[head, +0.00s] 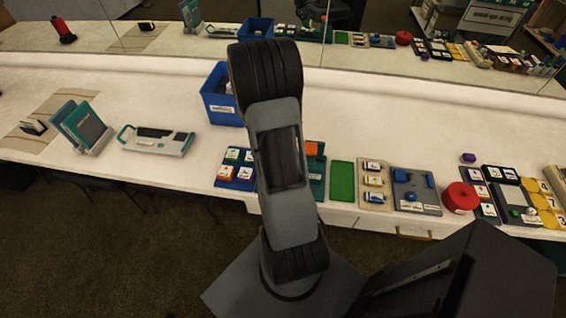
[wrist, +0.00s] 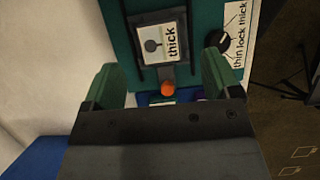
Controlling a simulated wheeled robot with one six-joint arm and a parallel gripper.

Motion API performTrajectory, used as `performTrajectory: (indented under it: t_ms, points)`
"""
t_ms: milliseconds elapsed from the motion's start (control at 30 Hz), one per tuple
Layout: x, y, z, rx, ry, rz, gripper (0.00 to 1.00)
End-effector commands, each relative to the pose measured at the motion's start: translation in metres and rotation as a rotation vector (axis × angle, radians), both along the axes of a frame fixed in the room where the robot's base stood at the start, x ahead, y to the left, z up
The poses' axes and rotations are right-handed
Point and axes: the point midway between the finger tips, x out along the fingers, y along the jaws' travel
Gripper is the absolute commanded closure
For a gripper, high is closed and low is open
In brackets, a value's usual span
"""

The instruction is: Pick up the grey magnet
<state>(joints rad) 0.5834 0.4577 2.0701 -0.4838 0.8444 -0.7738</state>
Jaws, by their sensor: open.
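My gripper (wrist: 161,65) is open and empty, its two green fingers apart over a teal board (wrist: 190,72). The board carries a framed card reading "thick" (wrist: 162,45). Below the card, between the fingers, are a small grey piece (wrist: 167,73) and an orange knob (wrist: 168,89). I cannot tell whether the grey piece is the grey magnet. A black round knob (wrist: 216,40) sits beside a label near the right finger. In the head view my arm hides the gripper and part of the teal board (head: 317,188).
A blue bin (head: 221,108) stands behind and left of my arm. A card board (head: 236,169), a green pad (head: 342,182), a grey tray (head: 416,190) and a red roll (head: 461,197) line the white counter's front edge. The counter (head: 400,115) is clear further back.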

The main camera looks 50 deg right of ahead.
Motion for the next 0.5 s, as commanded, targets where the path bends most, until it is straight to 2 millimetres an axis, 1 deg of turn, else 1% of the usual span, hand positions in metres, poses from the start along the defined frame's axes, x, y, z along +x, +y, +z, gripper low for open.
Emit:
performTrajectory:
  t_ms: [200, 300, 500]
  points:
    - [-0.009, -0.007, -0.028, 0.003, 0.004, -0.001, 0.17]
    - [-0.012, -0.009, -0.038, 0.002, 0.002, -0.001, 0.17]
    - [-0.014, -0.01, -0.044, 0.001, 0.0, 0.0, 0.17]
